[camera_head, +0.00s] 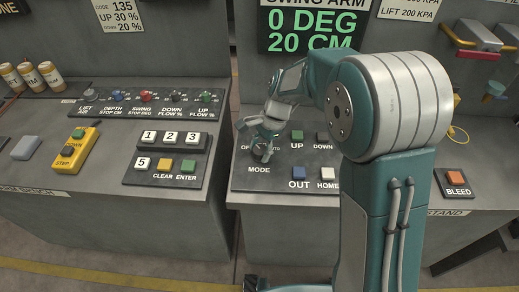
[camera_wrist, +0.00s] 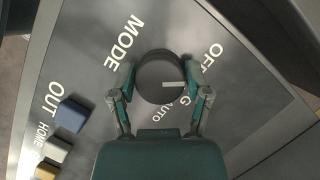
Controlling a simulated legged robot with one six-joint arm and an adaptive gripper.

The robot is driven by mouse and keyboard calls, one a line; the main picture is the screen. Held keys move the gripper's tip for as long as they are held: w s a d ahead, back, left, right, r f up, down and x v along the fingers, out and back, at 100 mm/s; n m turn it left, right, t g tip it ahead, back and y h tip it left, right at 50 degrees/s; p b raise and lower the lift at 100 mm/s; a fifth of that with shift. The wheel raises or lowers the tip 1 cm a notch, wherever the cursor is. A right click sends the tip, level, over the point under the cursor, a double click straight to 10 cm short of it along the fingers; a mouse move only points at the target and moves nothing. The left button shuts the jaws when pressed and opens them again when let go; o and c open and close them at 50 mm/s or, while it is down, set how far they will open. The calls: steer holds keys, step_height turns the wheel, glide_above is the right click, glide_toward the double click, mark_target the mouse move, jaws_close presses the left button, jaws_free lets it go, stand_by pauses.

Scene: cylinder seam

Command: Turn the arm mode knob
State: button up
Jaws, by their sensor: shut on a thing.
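The arm mode knob (camera_wrist: 158,72) is a dark round knob on a grey panel, above the word MODE in the head view. A white pointer mark on it is turned toward a label between OFF and AUTO, which my finger partly hides. My gripper (camera_wrist: 160,88) has one finger on each side of the knob and is shut on it. In the head view, my gripper (camera_head: 264,130) comes down over the knob (camera_head: 262,151) and covers much of it and its labels.
Right of the knob are the UP button (camera_head: 297,135), DOWN button (camera_head: 322,136), OUT button (camera_head: 299,173) and HOME button (camera_head: 327,173). A keypad (camera_head: 168,156) is on the left console. A display (camera_head: 311,30) reads 0 DEG, 20 CM.

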steer(key=shift+n, duration=0.5)
steer(key=shift+h, duration=0.3)
steer(key=o, duration=1.2)
steer(key=shift+w+f, duration=0.1)
steer(key=v, duration=1.2)
steer(key=shift+w, duration=0.25)
